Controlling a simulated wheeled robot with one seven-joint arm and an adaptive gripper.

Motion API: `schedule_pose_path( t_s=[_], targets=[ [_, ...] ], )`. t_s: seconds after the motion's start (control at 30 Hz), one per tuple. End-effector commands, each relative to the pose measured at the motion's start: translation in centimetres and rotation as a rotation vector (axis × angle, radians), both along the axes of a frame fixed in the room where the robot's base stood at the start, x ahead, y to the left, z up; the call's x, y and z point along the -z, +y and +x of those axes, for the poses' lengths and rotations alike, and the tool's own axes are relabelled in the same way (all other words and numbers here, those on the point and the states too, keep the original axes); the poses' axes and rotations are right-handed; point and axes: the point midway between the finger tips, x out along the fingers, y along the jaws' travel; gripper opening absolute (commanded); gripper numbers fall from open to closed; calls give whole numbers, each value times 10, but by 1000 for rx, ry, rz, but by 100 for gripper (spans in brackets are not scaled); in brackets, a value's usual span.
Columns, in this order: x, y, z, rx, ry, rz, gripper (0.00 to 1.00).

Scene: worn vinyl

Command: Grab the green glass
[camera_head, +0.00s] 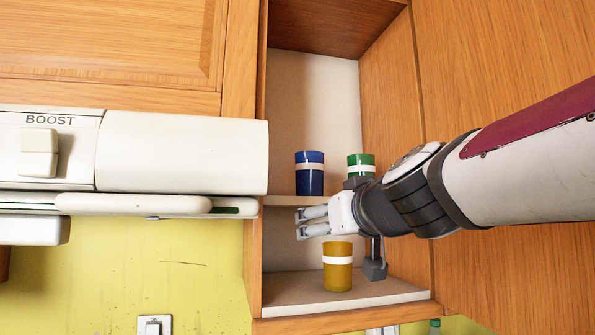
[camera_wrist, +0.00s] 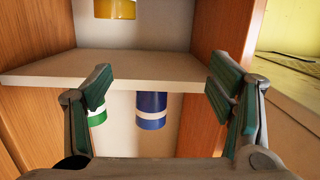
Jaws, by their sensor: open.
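The green glass (camera_head: 361,160), with a white band, stands on the upper shelf of the open cabinet, right of the blue glass. Its lower part is hidden behind my arm. In the wrist view, which looks upside down, the green glass (camera_wrist: 97,116) shows at the lower left, partly behind the left finger. My gripper (camera_head: 302,223) is open and empty in front of the cabinet, about level with the shelf edge and left of and below the green glass. Its two fingers (camera_wrist: 162,88) are spread apart in the wrist view and touch no glass.
A blue glass (camera_head: 309,180) stands beside the green one. A yellow glass (camera_head: 337,272) stands on the lower shelf, below my gripper. The shelf board (camera_head: 282,201) divides the levels. Cabinet side walls bound the space. A white range hood (camera_head: 180,152) is at the left.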

Motion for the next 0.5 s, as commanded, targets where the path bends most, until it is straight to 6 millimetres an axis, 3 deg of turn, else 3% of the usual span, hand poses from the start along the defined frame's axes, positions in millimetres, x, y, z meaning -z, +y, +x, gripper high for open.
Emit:
schedule_pose_path(
  t_s=[0.03,0.1,0.2,0.33,0.5],
  targets=[
    [-37,-5,6,41,-60,11,76],
    [-73,-15,18,108,-130,21,76],
    [-111,-33,29,211,-184,35,76],
    [-137,-55,37,324,-194,49,76],
    [-146,-71,42,405,-171,56,76]
  ],
)
